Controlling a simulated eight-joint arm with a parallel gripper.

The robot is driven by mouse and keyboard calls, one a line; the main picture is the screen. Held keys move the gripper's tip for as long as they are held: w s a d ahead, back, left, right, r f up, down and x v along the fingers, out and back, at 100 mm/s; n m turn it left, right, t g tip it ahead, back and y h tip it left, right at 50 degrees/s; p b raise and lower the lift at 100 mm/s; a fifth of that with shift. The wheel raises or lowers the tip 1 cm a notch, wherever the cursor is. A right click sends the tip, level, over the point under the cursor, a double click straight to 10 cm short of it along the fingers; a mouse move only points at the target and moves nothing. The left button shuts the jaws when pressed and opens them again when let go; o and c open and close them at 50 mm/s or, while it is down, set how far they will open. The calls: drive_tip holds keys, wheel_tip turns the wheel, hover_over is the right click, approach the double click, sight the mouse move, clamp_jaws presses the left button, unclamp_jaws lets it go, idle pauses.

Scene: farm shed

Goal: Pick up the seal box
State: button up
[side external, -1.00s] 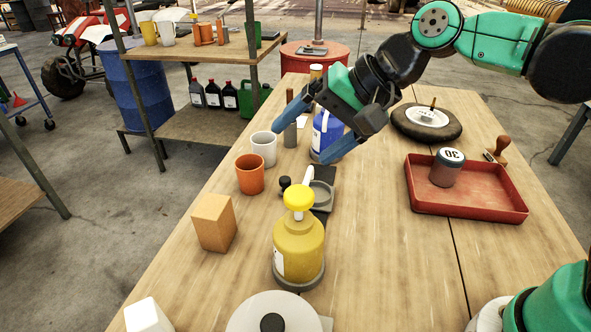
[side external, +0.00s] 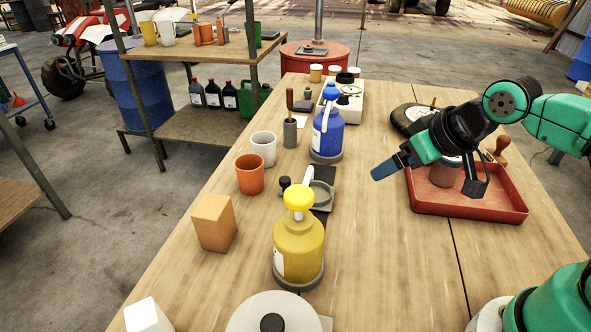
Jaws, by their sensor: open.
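A plain tan box (side external: 215,222) stands upright on the left edge of the table, in front of the orange cup. A white box (side external: 148,316) shows in part at the bottom left edge of the picture. No label tells me which of them is the seal box. My gripper (side external: 426,182) is open and empty, above the table at the right and in front of the red tray's left part. It is well to the right of both boxes. It partly hides the dark can (side external: 446,173) in the tray.
A yellow pump can (side external: 298,250) and a blue pump can (side external: 327,135) stand mid-table. An orange cup (side external: 250,174) and a white cup (side external: 264,149) line the left side. The red tray (side external: 470,205) is at the right. The table between pump cans and tray is clear.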

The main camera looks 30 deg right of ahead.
drive_tip(key=shift+o, duration=0.2)
drive_tip(key=shift+o, duration=0.7)
